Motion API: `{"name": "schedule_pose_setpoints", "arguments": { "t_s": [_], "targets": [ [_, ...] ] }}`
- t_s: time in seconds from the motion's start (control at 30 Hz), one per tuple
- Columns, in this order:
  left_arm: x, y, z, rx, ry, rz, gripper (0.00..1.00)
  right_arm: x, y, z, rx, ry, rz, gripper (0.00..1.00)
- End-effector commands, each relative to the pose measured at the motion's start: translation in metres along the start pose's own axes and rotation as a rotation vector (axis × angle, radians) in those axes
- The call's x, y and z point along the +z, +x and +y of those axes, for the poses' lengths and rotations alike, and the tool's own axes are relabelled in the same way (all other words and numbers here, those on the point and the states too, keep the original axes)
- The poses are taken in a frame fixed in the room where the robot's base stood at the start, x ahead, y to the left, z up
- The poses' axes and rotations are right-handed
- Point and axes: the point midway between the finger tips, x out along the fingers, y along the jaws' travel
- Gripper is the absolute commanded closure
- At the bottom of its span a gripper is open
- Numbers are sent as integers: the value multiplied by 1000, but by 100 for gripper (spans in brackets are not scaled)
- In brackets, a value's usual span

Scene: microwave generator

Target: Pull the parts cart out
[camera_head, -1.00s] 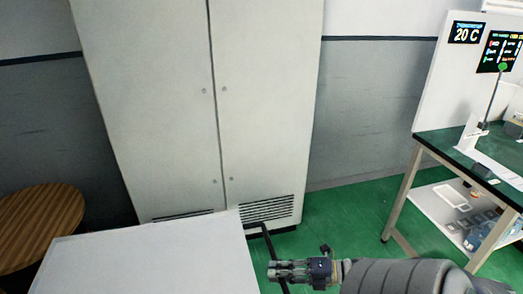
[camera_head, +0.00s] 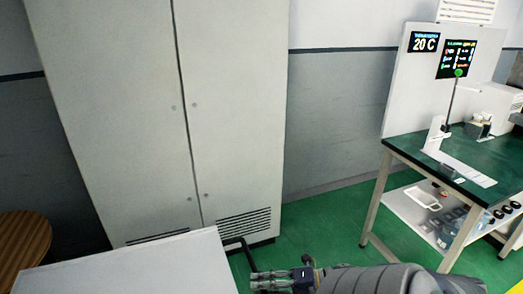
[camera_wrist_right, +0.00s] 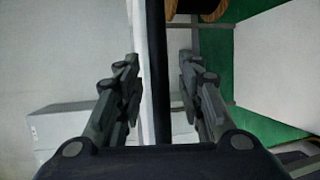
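The parts cart shows in the head view as a pale flat top (camera_head: 140,268) at the lower left, with a black bar handle (camera_head: 243,250) at its right end. My right gripper (camera_head: 252,280) is at the handle, its arm coming in from the lower right. In the right wrist view the black handle bar (camera_wrist_right: 158,85) runs upright between the two fingers of my right gripper (camera_wrist_right: 160,75). Gaps show on both sides of the bar, so the gripper is open around it. The cart's lower part is out of view. My left gripper is not in view.
A tall grey cabinet (camera_head: 165,110) stands behind the cart. A round wooden table (camera_head: 22,245) is at the left. A green-topped workbench (camera_head: 400,148) with a lower shelf stands at the right. Green floor (camera_head: 320,225) is clear between cabinet and workbench.

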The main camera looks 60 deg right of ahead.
Motion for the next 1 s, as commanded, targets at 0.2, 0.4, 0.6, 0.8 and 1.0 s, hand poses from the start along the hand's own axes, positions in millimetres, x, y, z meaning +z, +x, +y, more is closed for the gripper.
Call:
{"name": "schedule_pose_setpoints", "arguments": {
  "t_s": [0.2,0.4,0.6,0.8,1.0],
  "targets": [
    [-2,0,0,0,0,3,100,0,-32,-2,-5,2,-2,65],
    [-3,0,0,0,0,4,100,0,-76,-2,-6,2,-2,65],
    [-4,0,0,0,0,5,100,0,-107,-1,-3,1,-2,65],
    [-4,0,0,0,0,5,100,0,-119,-1,-2,1,-1,65],
    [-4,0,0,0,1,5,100,0,-119,0,-1,1,-1,65]
  ]
}}
